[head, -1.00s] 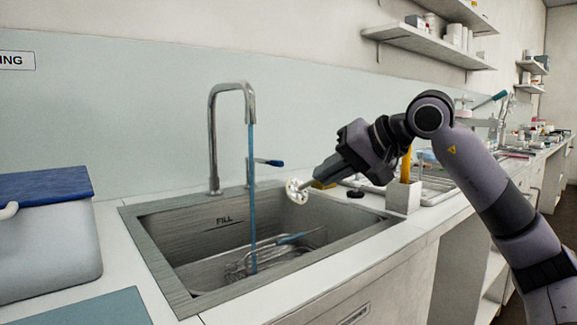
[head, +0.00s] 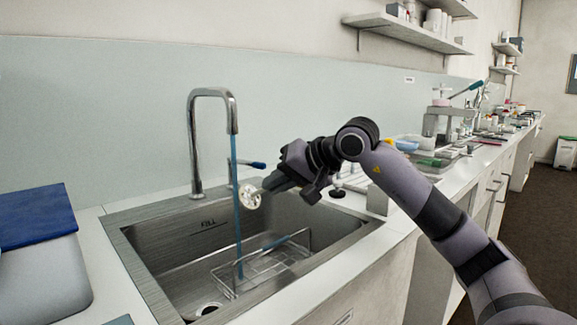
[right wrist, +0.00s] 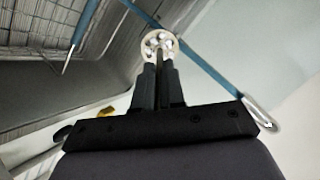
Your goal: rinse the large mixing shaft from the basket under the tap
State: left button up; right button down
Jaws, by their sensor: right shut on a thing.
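My right gripper (head: 272,184) is shut on the mixing shaft. Only the shaft's round, pale, holed head (head: 250,196) shows clearly, just past the fingertips; the rest is hidden by the gripper. The head also shows beyond the fingers in the right wrist view (right wrist: 159,43). The tap (head: 212,92) is running, and its blue stream (head: 236,165) falls into the sink (head: 165,222). The shaft head is right beside the stream; I cannot tell if they touch. The wire basket (head: 262,272) with a blue handle sits in the sink, lower than the gripper. My left gripper is out of view.
A grey box with a blue lid (head: 35,215) stands left of the sink. A white holder (head: 377,200) stands right of it, behind my right arm. The tap's blue lever (head: 257,165) is close behind the gripper. Shelves hang on the wall.

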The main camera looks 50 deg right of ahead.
aim_at(253, 192)
jog(key=shift+w+r+p, duration=0.2)
jog(key=shift+w+p, duration=0.3)
jog(key=w+p, duration=0.3)
jog(key=shift+a+f, duration=0.15)
jog(key=shift+f, duration=0.2)
jog(key=w+p, duration=0.2)
jog(key=shift+w+a+f, duration=0.1)
jog(key=shift+w+f, duration=0.3)
jog(key=shift+w+f+p, duration=0.1)
jog(key=shift+w+p, duration=0.15)
jog(key=shift+p, duration=0.05)
jog(key=shift+w+f, duration=0.1)
jog(key=shift+d, duration=0.2)
jog(key=shift+d, duration=0.4)
jog(key=shift+a, duration=0.15)
